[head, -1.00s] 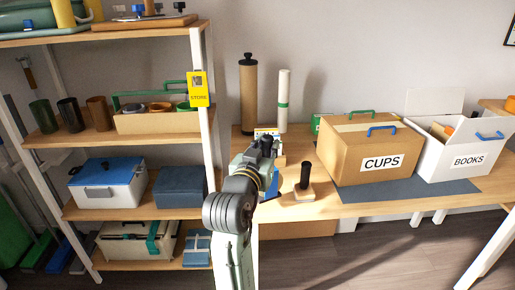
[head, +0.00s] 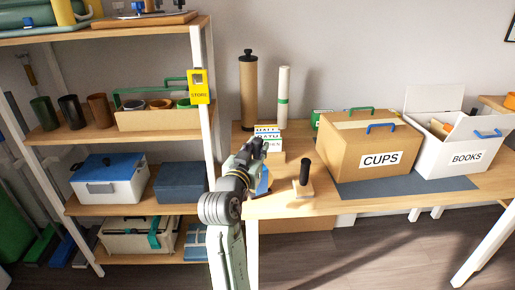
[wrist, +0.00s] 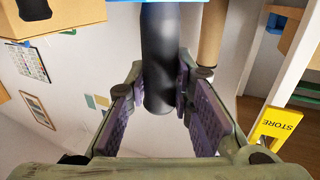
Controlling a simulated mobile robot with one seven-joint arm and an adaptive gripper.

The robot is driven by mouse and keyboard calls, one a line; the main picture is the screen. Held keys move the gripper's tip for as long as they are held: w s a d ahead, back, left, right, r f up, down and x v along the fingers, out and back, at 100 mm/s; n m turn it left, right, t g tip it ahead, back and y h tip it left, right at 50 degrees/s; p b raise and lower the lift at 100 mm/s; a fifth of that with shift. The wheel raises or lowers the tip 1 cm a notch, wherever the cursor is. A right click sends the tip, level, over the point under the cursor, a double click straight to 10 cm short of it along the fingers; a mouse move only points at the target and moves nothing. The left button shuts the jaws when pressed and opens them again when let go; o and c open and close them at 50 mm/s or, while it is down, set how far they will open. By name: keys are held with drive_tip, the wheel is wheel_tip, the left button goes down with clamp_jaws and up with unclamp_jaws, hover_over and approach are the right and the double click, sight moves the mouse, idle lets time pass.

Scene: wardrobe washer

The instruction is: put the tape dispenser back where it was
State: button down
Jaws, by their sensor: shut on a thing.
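My gripper (head: 257,150) is above the left end of the worktable in the head view. In the wrist view, its purple-padded fingers (wrist: 160,110) are on either side of a dark upright cylinder, which I take to be the handle of the tape dispenser (wrist: 160,60). A blue part shows at the top edge of that view. In the head view, the blue part of the tape dispenser (head: 263,183) shows just under my gripper, near the table's left front edge. The rest is hidden by my arm, and I cannot tell whether it touches the table.
A black-handled tool on a pale base (head: 305,180) stands close to the right. A stack of labelled blocks (head: 268,143) is behind my gripper. The CUPS box (head: 345,160) and BOOKS box (head: 445,160) stand farther right. A shelf unit with a STORE tag (head: 199,88) is left.

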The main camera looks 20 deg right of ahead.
drive_tip(key=shift+f, duration=0.1)
drive_tip(key=c, duration=1.4)
unclamp_jaws()
drive_tip(key=shift+r, duration=0.3)
drive_tip(key=b+v, duration=0.2)
drive_tip(key=v, duration=1)
drive_tip(key=shift+f, duration=0.15)
drive_tip(key=shift+a, duration=0.1)
